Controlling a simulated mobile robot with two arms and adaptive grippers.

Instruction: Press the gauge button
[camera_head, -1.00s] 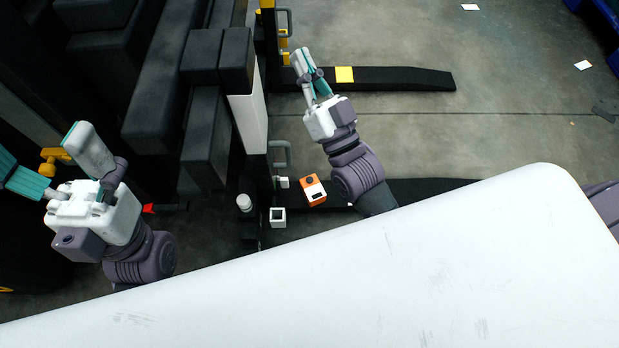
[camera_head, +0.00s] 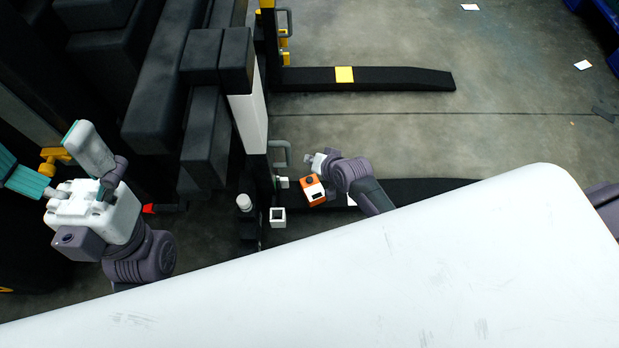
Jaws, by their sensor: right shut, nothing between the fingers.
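An orange box with a white face and dark openings (camera_head: 313,190) sits by the dark post, near the white surface's edge. I cannot tell which part here is the gauge button. My right gripper (camera_head: 309,157) is just above the orange box in the picture, close to the post. It is seen foreshortened and its fingers are mostly hidden; it is shut and empty.
A small white box with a dark top (camera_head: 278,217) and a white knob (camera_head: 244,203) are beside the post. A grey handle (camera_head: 282,153) is close to my right gripper. Black machine blocks (camera_head: 205,130) fill the left. Open floor (camera_head: 430,130) lies to the right.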

